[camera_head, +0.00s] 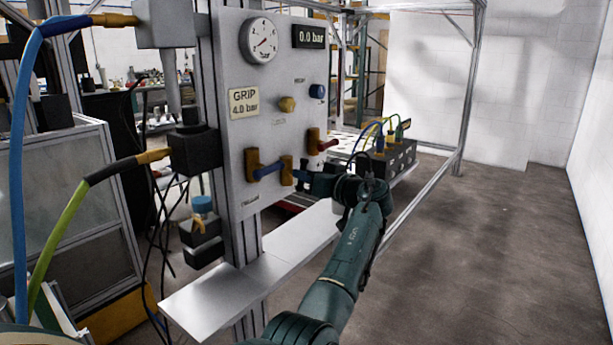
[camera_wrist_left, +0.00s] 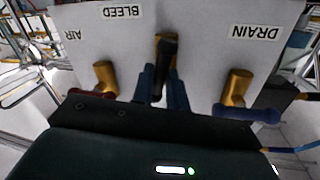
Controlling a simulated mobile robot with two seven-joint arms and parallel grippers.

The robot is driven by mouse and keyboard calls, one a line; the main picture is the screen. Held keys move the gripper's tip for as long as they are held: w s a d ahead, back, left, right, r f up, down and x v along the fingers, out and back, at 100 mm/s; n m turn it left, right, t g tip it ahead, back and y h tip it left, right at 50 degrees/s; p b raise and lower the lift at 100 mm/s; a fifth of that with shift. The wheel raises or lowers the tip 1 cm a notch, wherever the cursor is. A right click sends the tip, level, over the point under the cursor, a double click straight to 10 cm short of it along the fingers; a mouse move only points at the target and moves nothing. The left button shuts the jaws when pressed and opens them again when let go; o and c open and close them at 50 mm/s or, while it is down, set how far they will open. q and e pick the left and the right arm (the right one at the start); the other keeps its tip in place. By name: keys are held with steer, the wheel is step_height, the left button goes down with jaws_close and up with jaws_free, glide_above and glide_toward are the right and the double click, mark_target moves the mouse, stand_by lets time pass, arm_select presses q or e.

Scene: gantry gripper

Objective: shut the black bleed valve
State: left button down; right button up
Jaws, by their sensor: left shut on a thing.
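The black bleed valve shows in the left wrist view as a black lever (camera_wrist_left: 165,62) on a brass body, below the upside-down BLEED label (camera_wrist_left: 121,11). My left gripper (camera_wrist_left: 164,82) has one finger on each side of the lever and is shut on it. In the head view my left gripper (camera_head: 308,182) is at the lower right of the grey panel (camera_head: 228,130), beside a brass valve body (camera_head: 286,171). The black lever is mostly hidden there by the gripper. My right gripper is not in view.
The red-handled air valve (camera_wrist_left: 85,93) and blue-handled drain valve (camera_wrist_left: 246,113) flank the gripper closely. The panel carries a dial gauge (camera_head: 258,41) and a display (camera_head: 309,36) reading 0.0 bar. A metal shelf (camera_head: 225,294) runs below. Open floor (camera_head: 500,250) lies right.

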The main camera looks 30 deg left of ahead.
arm_select(q)
steer(key=shift+w+d+m+g+h+p, duration=0.15)
steer(key=shift+m+g+p, duration=0.5)
steer(key=shift+m, duration=1.5)
steer(key=shift+a+m+g+h+p, duration=0.15)
steer(key=shift+m+g+p, duration=0.5)
steer(key=shift+m, duration=1.55)
steer(key=shift+w+d+m+g+h+p, duration=0.15)
steer(key=shift+m+g+p, duration=0.45)
steer(key=shift+m, duration=1.55)
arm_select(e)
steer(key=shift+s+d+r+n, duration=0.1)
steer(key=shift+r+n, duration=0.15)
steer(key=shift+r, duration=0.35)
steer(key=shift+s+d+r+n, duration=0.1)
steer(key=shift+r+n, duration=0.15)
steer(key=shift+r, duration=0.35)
arm_select(q)
steer(key=shift+s+f, duration=0.1)
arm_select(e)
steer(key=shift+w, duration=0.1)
arm_select(q)
steer(key=c, duration=1.4)
jaws_free()
